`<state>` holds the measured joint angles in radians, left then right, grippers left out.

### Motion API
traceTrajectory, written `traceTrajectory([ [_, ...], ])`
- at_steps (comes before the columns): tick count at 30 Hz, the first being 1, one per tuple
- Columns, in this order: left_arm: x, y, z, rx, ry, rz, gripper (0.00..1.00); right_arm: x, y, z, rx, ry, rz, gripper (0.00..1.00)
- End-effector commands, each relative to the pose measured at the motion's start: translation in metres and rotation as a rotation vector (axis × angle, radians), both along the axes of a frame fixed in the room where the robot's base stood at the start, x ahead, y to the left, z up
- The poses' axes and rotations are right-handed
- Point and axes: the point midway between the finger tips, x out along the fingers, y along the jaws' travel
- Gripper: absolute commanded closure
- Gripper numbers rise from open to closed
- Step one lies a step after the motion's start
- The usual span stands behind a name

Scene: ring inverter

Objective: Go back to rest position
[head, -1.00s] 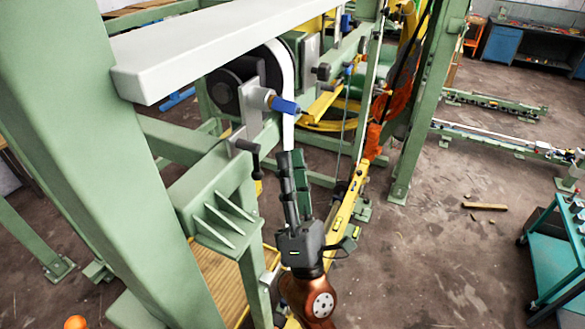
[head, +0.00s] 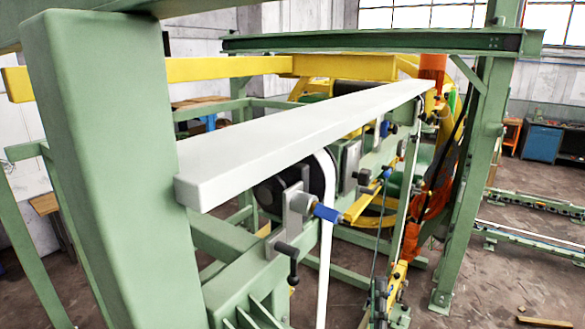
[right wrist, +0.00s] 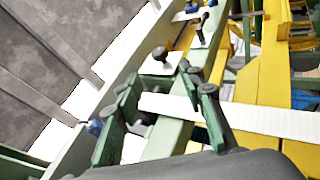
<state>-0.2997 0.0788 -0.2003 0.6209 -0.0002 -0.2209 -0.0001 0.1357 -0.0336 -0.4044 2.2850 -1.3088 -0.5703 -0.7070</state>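My right gripper (right wrist: 165,90) shows only in the right wrist view. Its two dark fingers with green inner faces stand apart at left and right, with nothing clearly held between them. A white strip (right wrist: 255,118) runs from behind the fingers to the right edge. I cannot tell whether a finger touches it. Neither gripper shows in the head view now. In that view the white strip (head: 325,250) hangs down past a black roller (head: 268,195) beside the machine frame.
A thick green post (head: 95,170) and a long white beam (head: 300,135) stand close in front. A blue-handled knob (head: 326,213) and a black lever (head: 287,255) stick out from the frame. Open floor (head: 475,265) lies at right, with a blue cabinet (head: 541,142) beyond.

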Motion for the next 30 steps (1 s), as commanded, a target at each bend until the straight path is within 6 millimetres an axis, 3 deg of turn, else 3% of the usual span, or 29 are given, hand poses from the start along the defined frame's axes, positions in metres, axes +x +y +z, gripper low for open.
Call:
traceTrajectory([
  [1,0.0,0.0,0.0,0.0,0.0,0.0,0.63,0.007,-0.024,-0.031,0.091,0.072,0.003,0.64],
  [3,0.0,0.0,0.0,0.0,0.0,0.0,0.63,0.015,-0.054,-0.072,0.225,0.164,0.009,0.64],
  [8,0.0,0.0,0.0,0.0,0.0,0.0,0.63,0.014,-0.112,-0.174,0.531,0.368,-0.008,0.64],
  [14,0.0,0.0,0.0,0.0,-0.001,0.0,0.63,-0.024,-0.161,-0.306,0.915,0.614,-0.083,0.64],
  [18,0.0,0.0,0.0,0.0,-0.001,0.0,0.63,-0.074,-0.178,-0.392,1.174,0.779,-0.173,0.64],
  [21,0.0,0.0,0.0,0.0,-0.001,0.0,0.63,-0.112,-0.181,-0.438,1.327,0.877,-0.242,0.64],
  [24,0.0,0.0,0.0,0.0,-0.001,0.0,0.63,-0.146,-0.18,-0.47,1.445,0.953,-0.303,0.64],
  [30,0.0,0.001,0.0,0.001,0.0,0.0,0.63,-0.208,-0.174,-0.513,1.624,1.074,-0.421,0.64],
])
